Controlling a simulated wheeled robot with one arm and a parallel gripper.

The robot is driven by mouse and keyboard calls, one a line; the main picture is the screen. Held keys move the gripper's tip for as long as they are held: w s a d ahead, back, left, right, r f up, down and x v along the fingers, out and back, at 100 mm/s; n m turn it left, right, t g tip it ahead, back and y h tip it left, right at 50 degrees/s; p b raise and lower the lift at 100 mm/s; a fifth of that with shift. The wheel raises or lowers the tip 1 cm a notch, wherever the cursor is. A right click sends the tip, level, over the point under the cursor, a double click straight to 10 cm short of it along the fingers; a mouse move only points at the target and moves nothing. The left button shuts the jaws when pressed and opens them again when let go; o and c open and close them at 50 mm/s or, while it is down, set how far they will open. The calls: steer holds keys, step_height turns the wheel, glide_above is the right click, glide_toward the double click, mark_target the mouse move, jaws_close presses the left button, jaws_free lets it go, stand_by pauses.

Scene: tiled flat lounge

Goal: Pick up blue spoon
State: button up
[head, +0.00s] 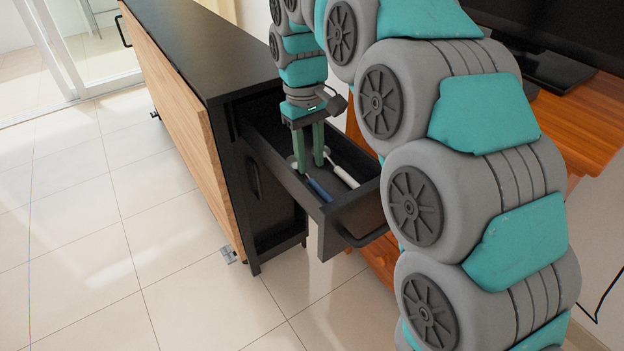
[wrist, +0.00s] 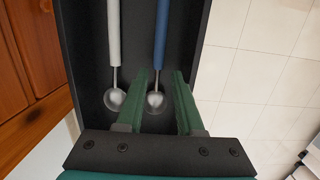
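The blue spoon (wrist: 161,35) lies in the open black drawer (wrist: 89,62). It has a blue handle and a metal bowl; its blue handle also shows in the head view (head: 319,190). My gripper (wrist: 160,76) has two green fingers, spread apart. In the wrist view the spoon's neck and bowl show in the gap between them, with space on both sides. In the head view my gripper (head: 308,167) points down into the drawer. I cannot tell how far the fingertips are above the drawer floor.
A white-handled spoon (wrist: 114,40) lies beside the blue one, to its left in the wrist view. The drawer walls stand close around. The drawer belongs to a black-topped wooden cabinet (head: 180,40). A wooden stand (head: 560,112) is at right. Tiled floor (head: 100,230) is clear at left.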

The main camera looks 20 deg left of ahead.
mark_target(313, 180)
steer(key=shift+d+f, duration=0.15)
steer(key=shift+f, duration=1)
steer(key=shift+d+f, duration=0.1)
steer(key=shift+f, duration=1)
jaws_close()
